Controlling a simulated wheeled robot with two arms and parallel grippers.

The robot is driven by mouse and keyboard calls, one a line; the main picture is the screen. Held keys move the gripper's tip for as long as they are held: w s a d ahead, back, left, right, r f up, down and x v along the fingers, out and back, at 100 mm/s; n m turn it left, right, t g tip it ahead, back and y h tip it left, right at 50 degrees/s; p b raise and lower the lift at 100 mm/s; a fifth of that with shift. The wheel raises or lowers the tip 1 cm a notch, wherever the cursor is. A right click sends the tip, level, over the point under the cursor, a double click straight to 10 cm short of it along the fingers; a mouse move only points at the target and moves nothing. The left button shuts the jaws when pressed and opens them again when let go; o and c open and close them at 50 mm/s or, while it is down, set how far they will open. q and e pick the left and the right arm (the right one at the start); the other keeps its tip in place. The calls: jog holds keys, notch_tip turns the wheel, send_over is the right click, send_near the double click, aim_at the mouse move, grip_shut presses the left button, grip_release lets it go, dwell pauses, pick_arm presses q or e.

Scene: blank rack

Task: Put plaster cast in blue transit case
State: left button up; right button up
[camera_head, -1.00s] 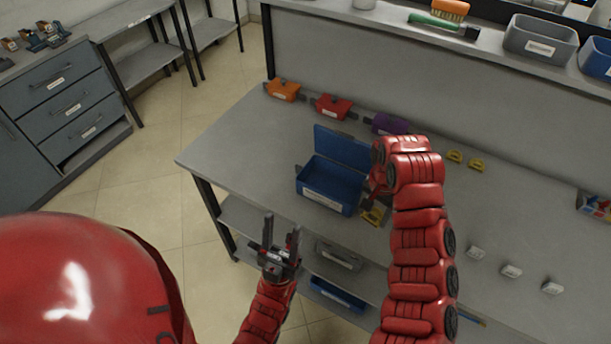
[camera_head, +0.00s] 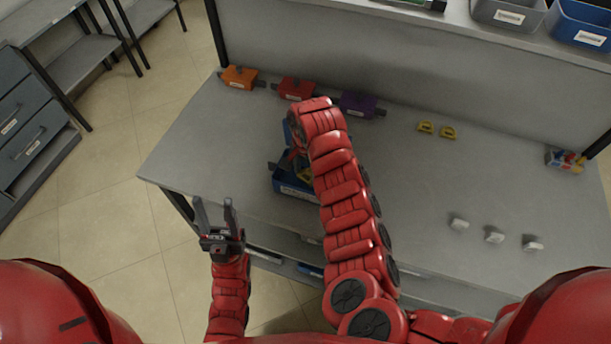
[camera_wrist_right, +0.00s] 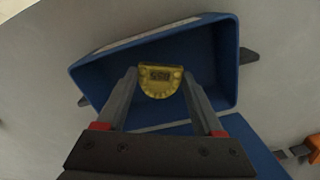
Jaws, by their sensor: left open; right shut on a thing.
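The blue transit case (camera_head: 290,189) stands open near the table's front edge, partly hidden behind my right arm. It also shows in the right wrist view (camera_wrist_right: 218,62). The device shows as a small yellow patch in the head view (camera_head: 304,173). My left gripper (camera_head: 215,206) is open and empty in front of the table. I cannot identify a plaster cast for certain; three small whitish blocks, one here (camera_head: 459,224), lie at the right.
Orange (camera_head: 239,77), red (camera_head: 296,89) and purple (camera_head: 358,104) boxes line the table's back. Two yellow pieces (camera_head: 437,130) lie right of them. A colourful box (camera_head: 565,160) is at the far right. Grey (camera_head: 509,14) and blue (camera_head: 583,24) bins stand on the upper shelf.

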aim_at(307, 177)
notch_tip(307, 177, down, 3)
jog(key=shift+s+f+p, duration=0.1)
jog(key=shift+p, duration=0.45)
jog(key=shift+f, duration=0.15)
jog(key=o, duration=1.4)
